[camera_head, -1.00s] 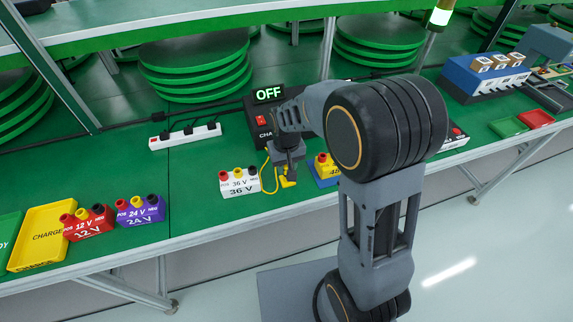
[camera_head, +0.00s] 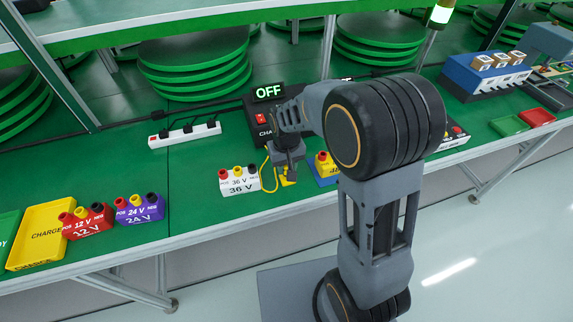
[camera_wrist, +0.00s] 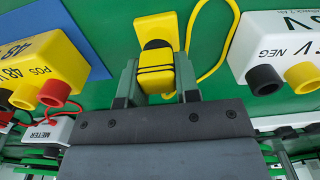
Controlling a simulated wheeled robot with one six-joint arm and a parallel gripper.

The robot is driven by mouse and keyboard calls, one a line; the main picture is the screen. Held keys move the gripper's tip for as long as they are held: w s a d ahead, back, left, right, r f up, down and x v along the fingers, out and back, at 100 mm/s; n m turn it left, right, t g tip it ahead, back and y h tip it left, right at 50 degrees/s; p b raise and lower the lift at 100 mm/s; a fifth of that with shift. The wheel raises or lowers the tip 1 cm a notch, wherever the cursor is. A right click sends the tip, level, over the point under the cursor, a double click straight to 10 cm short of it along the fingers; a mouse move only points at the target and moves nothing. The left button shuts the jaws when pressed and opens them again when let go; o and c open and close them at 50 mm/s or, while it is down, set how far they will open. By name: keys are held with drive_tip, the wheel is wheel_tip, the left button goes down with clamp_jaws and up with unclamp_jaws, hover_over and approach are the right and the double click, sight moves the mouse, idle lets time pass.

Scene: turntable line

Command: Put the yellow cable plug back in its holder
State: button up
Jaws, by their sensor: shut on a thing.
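The yellow cable plug (camera_wrist: 157,72), with dark bands around it, sits between the two fingers of my gripper (camera_wrist: 156,88) in the wrist view. My gripper is shut on it. A yellow piece (camera_wrist: 155,27) lies directly beyond the plug; I cannot tell whether it is the holder or part of the plug, nor whether the plug is seated. The yellow cable (camera_wrist: 232,35) loops to the right over the green bench. In the head view my gripper (camera_head: 290,178) points down low over the bench, beside the white 36 V block (camera_head: 240,184), mostly hiding the yellow plug.
A yellow 48 V block (camera_head: 325,166) stands close by on a blue mat (camera_head: 327,182). The charger (camera_head: 262,124) behind shows an OFF sign (camera_head: 268,93). A white power strip (camera_head: 185,135) lies behind left. Red (camera_head: 88,222) and purple (camera_head: 140,209) blocks stand left, beside a yellow tray (camera_head: 40,213).

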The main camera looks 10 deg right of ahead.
idle(0.3)
drive_tip(key=o, duration=0.9)
drive_tip(key=shift+r, duration=0.1)
drive_tip(key=shift+r+p, duration=3.05)
drive_tip(key=shift+r, duration=0.6)
